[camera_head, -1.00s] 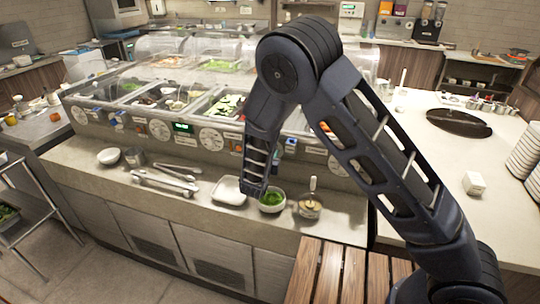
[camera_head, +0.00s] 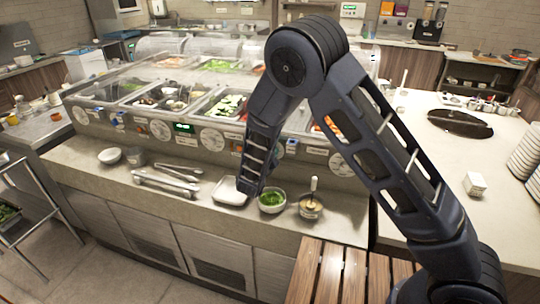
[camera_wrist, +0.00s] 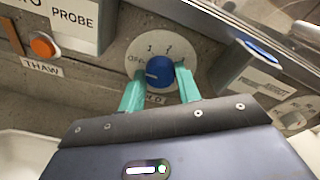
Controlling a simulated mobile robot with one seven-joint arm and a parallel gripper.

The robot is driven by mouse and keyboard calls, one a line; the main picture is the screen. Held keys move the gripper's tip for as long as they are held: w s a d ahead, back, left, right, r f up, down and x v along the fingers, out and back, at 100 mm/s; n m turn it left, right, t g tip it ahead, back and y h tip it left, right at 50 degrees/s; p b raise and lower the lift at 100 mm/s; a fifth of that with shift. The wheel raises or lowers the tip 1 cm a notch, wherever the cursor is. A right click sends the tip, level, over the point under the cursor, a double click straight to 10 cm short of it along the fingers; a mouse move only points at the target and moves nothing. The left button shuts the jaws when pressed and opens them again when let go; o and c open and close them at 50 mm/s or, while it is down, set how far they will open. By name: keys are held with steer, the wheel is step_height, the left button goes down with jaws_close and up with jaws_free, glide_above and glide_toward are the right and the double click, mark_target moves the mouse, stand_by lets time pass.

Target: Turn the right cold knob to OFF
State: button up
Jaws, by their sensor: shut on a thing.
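In the wrist view, a round blue knob (camera_wrist: 160,72) sits on a pale dial plate (camera_wrist: 146,43) marked OFF at the left, with numbers along the top. A white mark on the knob points left, close to the OFF label. "COLD" lettering below the knob is partly covered. My gripper (camera_wrist: 161,80) has one teal finger on each side of the knob and is shut on it. In the head view, my arm hides the knob and the fingers at the counter front.
In the wrist view, an orange THAW button (camera_wrist: 43,45) is at the left and a blue lever (camera_wrist: 258,52) at the right. In the head view, a white tray (camera_head: 229,190), a bowl of greens (camera_head: 271,201) and a pot (camera_head: 310,206) stand below my arm.

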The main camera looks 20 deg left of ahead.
stand_by(0.4)
steer(key=o, duration=1)
steer(key=s, duration=0.7)
steer(key=s+r, duration=0.1)
steer(key=s, duration=0.2)
steer(key=shift+s, duration=0.35)
